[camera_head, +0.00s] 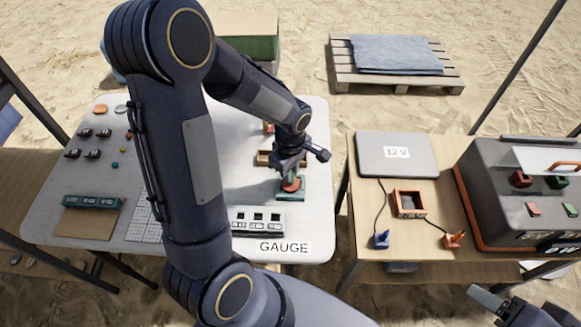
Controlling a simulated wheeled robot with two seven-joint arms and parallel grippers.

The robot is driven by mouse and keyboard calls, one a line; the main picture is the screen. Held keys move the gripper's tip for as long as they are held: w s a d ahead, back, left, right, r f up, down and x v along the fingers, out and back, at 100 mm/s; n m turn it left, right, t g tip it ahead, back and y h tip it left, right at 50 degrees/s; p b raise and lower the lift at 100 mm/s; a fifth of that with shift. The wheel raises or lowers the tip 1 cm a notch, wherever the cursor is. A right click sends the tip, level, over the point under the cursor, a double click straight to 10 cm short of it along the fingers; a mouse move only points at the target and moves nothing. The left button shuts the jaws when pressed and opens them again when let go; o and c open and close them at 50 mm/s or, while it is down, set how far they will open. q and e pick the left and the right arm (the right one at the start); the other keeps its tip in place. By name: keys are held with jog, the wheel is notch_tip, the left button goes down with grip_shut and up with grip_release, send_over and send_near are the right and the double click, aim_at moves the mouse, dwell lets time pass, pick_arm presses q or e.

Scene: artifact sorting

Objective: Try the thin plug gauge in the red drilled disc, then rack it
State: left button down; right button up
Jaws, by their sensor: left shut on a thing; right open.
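The red drilled disc (291,184) lies on a small green block on the white table. My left gripper (291,172) is directly above the disc, pointing down and shut. The thin plug gauge is mostly hidden by the gripper, and I cannot tell whether its tip is inside the hole. The gauge rack (257,215), a pale block with dark square openings, stands at the front of the table behind the GAUGE label (284,247). My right gripper (512,302) is open and empty at the bottom right, partly cut off.
A wooden tray (264,158) sits just behind the disc. Several dark pieces (92,153) and a green box (94,201) are at the table's left. My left arm hides the table's middle.

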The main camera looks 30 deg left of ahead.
pick_arm(q)
jog(key=shift+f, duration=0.75)
pick_arm(e)
jog(key=shift+f, duration=0.8)
pick_arm(q)
jog(key=shift+r+p, duration=0.7)
jog(key=shift+r, duration=0.1)
jog(key=shift+s+d+r+p, duration=0.15)
jog(key=shift+r+p, duration=0.5)
jog(key=shift+r, duration=0.3)
jog(key=shift+r+p, duration=0.75)
jog(key=shift+r, duration=0.25)
pick_arm(e)
notch_tip(320, 180, up, 4)
jog(key=shift+r, duration=0.1)
pick_arm(q)
jog(key=shift+a, duration=0.2)
